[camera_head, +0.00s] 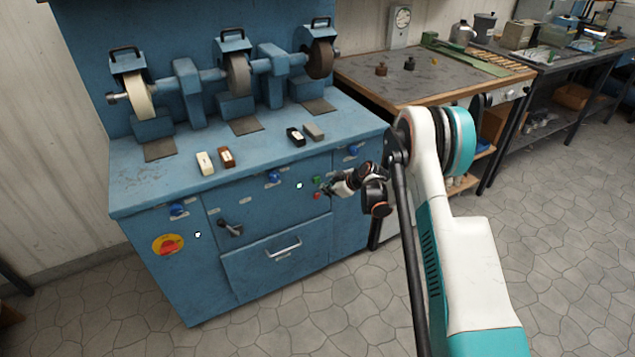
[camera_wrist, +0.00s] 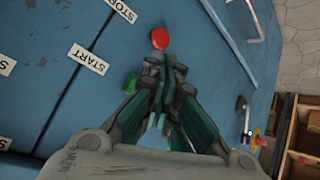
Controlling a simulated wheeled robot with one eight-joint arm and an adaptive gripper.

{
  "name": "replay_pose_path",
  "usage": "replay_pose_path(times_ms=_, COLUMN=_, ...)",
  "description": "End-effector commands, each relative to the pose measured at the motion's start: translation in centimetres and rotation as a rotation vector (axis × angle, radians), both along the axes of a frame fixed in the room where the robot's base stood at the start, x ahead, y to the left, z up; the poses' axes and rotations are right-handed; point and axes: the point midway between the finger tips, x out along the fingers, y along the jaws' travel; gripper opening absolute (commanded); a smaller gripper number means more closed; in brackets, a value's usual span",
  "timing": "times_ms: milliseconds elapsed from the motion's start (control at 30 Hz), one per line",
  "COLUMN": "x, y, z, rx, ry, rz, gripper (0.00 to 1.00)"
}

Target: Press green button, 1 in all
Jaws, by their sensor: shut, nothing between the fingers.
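The green button (camera_head: 316,180) is on the front of the blue grinding machine, right of the middle. In the wrist view the green button (camera_wrist: 130,83) shows just left of my fingers, beside the START label (camera_wrist: 88,59). The red button (camera_head: 317,196) sits below it; in the wrist view it shows as a red disc (camera_wrist: 159,38) past my fingertips. My gripper (camera_head: 326,188) is shut and empty, with its tips close to the panel by the two buttons. I cannot tell whether it touches the panel.
The blue machine (camera_head: 145,191) carries grinding wheels and several small blocks on top. A wooden-topped workbench (camera_head: 370,83) stands to the right. The tiled floor in front is clear.

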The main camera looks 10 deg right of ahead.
Motion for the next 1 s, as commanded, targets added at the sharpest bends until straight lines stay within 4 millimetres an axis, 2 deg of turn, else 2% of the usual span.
replay_pose_path(times_ms=433, x=-3.6, y=-1.2, z=0.0, rx=0.0, ry=0.0, rz=0.0, gripper=0.0)
replay_pose_path(times_ms=1000, x=-3.9, y=-1.2, z=0.0, rx=0.0, ry=0.0, rz=0.0, gripper=0.0)
